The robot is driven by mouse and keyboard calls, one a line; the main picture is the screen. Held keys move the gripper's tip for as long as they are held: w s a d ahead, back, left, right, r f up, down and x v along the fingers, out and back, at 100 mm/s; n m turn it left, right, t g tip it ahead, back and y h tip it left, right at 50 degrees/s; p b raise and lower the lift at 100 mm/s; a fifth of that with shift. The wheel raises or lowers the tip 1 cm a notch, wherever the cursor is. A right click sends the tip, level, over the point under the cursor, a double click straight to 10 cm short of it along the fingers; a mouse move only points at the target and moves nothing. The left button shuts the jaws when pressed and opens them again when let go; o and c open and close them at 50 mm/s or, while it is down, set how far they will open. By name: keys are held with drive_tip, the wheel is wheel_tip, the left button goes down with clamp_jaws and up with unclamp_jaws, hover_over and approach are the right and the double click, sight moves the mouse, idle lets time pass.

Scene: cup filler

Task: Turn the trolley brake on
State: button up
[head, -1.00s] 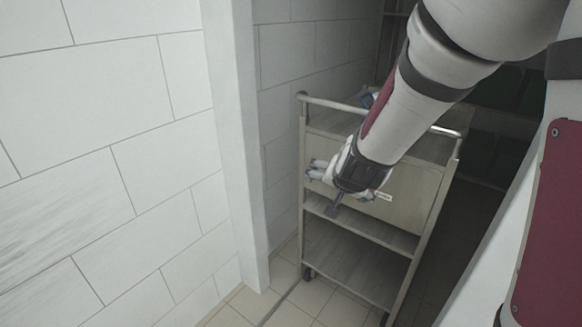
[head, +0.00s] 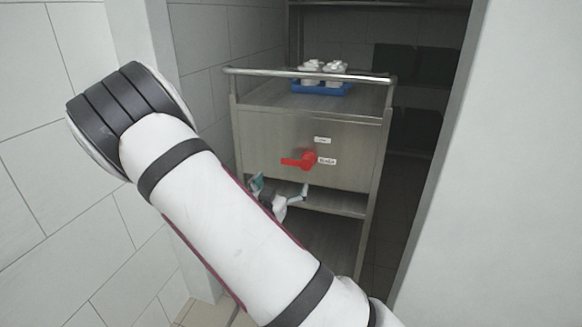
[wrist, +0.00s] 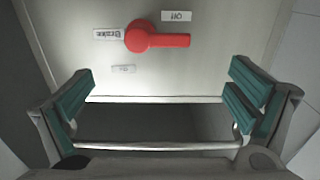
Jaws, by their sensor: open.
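The trolley brake is a red lever (head: 300,160) on the trolley's (head: 250,135) front panel. In the head view its handle points left from the hub. In the wrist view, which is upside down, the red lever (wrist: 160,40) points right, beside the "Off" label (wrist: 177,16). The "Brake" label (wrist: 109,34) is by the hub and the "On" label (wrist: 123,69) is on the other side of the lever. My gripper (head: 280,188) is just below the lever in the head view. In the wrist view my gripper (wrist: 160,98) has its teal-padded fingers wide apart, with nothing between them.
A blue tray (head: 320,88) with white cups (head: 324,69) stands on the trolley's top, behind a metal rail (head: 305,74). An open shelf (head: 340,204) is below the panel. Tiled wall (head: 30,150) is at left and a pale wall (head: 500,170) at right.

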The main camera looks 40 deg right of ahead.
sight(294, 164)
drive_tip(key=b+x, duration=0.2)
drive_tip(key=x, duration=1)
drive_tip(key=shift+w+d, duration=0.2)
drive_tip(key=shift+w, duration=0.05)
drive_tip(key=c, duration=1.7)
